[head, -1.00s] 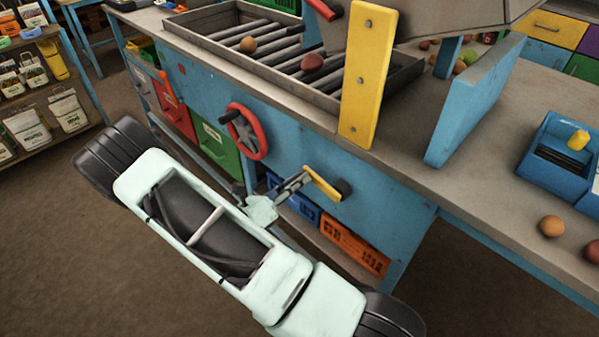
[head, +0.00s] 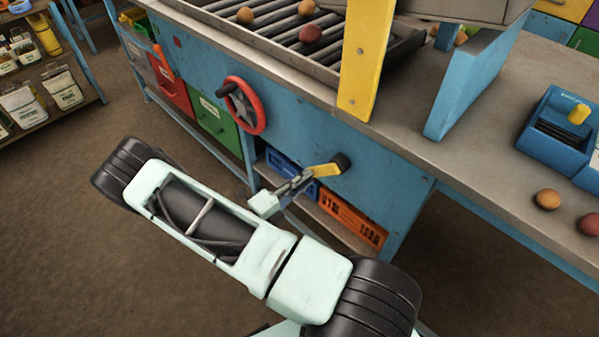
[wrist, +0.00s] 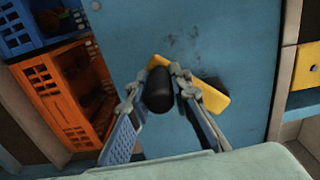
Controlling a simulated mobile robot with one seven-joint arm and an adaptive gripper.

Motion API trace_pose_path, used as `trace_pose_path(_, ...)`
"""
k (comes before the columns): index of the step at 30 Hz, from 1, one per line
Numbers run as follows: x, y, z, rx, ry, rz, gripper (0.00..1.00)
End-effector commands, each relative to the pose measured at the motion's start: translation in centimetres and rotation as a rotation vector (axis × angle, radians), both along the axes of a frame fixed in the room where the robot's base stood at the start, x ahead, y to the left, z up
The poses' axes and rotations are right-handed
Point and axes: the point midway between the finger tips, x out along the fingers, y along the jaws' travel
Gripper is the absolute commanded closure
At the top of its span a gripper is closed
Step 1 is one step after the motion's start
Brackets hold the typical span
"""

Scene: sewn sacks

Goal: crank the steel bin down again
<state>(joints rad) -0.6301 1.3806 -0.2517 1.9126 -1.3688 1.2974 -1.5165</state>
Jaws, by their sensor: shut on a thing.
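The crank shows as a yellow arm (head: 325,170) on a dark hub on the blue bench front. Its black knob (wrist: 158,95) stands at the free end of the yellow arm in the wrist view. My gripper (head: 305,178) is shut on this knob, one finger on each side. In the head view the crank arm points left and slightly down from the hub, and my fingers hide the knob. The grey steel bin (head: 465,8) shows only its lower part at the top edge, above the bench behind the yellow upright (head: 362,60).
A red handwheel (head: 245,105) sits on the bench front, left of the crank. Blue and orange (head: 352,220) crates stand on the shelf below. A roller tray (head: 300,50) holds several round fruits. A blue box (head: 560,135) and two balls lie on the right bench top.

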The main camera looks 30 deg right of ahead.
Motion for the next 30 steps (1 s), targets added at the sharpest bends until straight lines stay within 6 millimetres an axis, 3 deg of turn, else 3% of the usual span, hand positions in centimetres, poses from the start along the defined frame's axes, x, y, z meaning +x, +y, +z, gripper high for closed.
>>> trace_pose_path(1, -0.4, 0.2, -0.9, -0.003, 0.051, 0.006, 1.0)
trace_pose_path(12, -3.3, -0.9, -2.6, -0.123, 0.378, 0.004, 1.0)
trace_pose_path(30, -6.6, -2.1, -3.2, -0.24, 0.701, -0.001, 1.0)
